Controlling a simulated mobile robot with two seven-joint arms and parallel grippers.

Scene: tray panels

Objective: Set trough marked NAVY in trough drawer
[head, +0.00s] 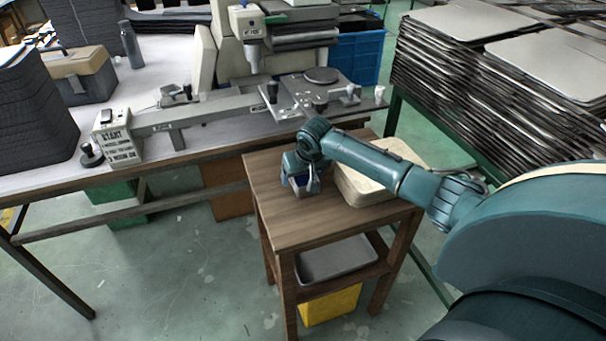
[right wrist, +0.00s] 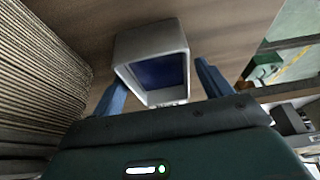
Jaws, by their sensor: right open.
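A small pale grey trough with a dark navy-blue inside (right wrist: 158,70) shows in the right wrist view, on a brown wooden surface. In the head view only a bit of blue shows beneath my right gripper (head: 302,186), over the small wooden table (head: 290,225). My right gripper is open, with one blue finger on each side of the trough; whether they touch it I cannot tell. No marking on the trough can be read. I cannot make out a trough drawer. My left gripper is not in view.
A pale stacked block (head: 362,188) stands on the small table, right of my gripper. A grey tray (head: 335,262) lies on its lower shelf, above a yellow bin (head: 330,305). The long bench (head: 210,140) with a machine stands behind. Panel stacks (head: 480,85) fill the right.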

